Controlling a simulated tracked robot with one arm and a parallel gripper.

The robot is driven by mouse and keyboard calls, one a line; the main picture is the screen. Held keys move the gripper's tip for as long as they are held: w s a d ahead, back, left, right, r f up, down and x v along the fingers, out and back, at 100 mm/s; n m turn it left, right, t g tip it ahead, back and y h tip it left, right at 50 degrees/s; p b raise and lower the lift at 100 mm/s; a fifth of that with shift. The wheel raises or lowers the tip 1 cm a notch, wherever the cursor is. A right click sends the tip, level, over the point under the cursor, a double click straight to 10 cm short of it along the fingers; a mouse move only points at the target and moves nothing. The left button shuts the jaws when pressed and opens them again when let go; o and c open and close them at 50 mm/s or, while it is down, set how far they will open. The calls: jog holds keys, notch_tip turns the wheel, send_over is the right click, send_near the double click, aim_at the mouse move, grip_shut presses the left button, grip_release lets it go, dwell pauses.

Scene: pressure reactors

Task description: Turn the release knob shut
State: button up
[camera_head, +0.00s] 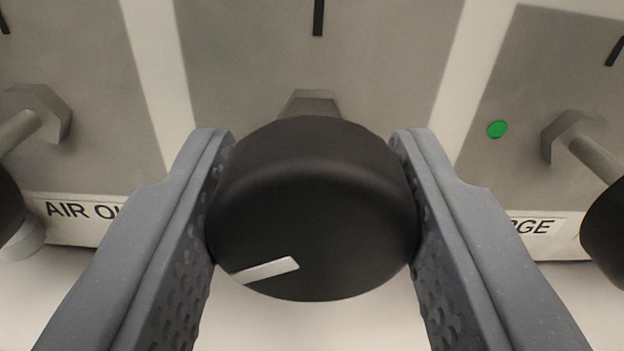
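A round black knob (320,215) fills the middle of the camera_head view. A white pointer mark (266,270) on its face points to the lower left. A hex nut (310,104) shows behind it on a grey panel. My gripper (313,215) has one finger on each side of the knob, and both fingers appear to touch its sides. The label below this knob is hidden by the knob and fingers, so its name cannot be read.
A panel labelled AIR (80,210), its other word partly hidden, lies at left with a stem and nut (38,113). At right are a label ending in "GE" (537,226), a green dot (497,129), a stem (592,157) and a black knob (606,235). A black tick mark (318,17) is above.

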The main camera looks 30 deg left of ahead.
jog(key=shift+c, duration=0.9)
jog(key=shift+a, duration=0.25)
jog(key=shift+d, duration=0.15)
